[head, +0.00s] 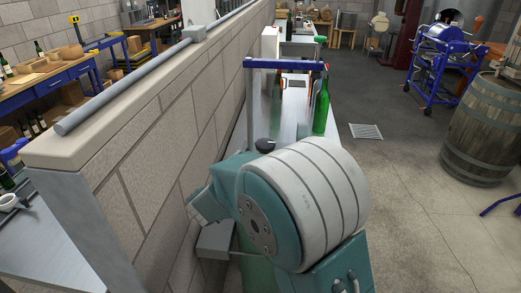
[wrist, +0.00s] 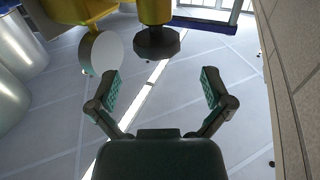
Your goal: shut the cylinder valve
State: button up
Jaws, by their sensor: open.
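In the wrist view, a dark round knob (wrist: 157,44) sits on the end of a yellow body (wrist: 154,12); it looks like the cylinder valve. A pale round disc (wrist: 101,53), like a gauge face, is beside it on a yellow part (wrist: 88,15). My gripper (wrist: 159,85) is open and empty, its teal-padded fingers spread on both sides. The knob lies ahead of the fingertips, roughly centred between them and apart from them. In the head view my arm fills the lower middle, and I cannot make out the gripper or a yellow valve.
A block wall (head: 150,145) runs along the left. Beyond my arm stands a narrow bench (head: 295,105) with a green bottle (head: 321,110) and a blue bar (head: 285,64). A wooden barrel (head: 482,130) and a blue trolley (head: 440,60) stand right. The floor between is mostly clear.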

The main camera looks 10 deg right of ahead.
jog(key=v, duration=0.5)
jog(key=shift+a, duration=0.1)
jog(key=shift+w, duration=0.1)
jog(key=s+r+n+y, duration=0.4)
jog(key=r+n+y, duration=0.3)
jog(key=y, duration=0.6)
jog(key=s+d+f+g, duration=0.1)
jog(key=s+d+g, duration=0.1)
jog(key=s, duration=0.6)
jog(key=s+d+f+g, duration=0.2)
jog(key=s+d+g, duration=0.1)
jog(key=s, duration=0.5)
jog(key=s+d+f+n+g+h, duration=0.1)
jog(key=s+d+f+g, duration=0.1)
jog(key=s, duration=0.6)
jog(key=shift+d+g, duration=0.5)
jog(key=shift+d, duration=0.25)
jog(key=shift+w, duration=0.1)
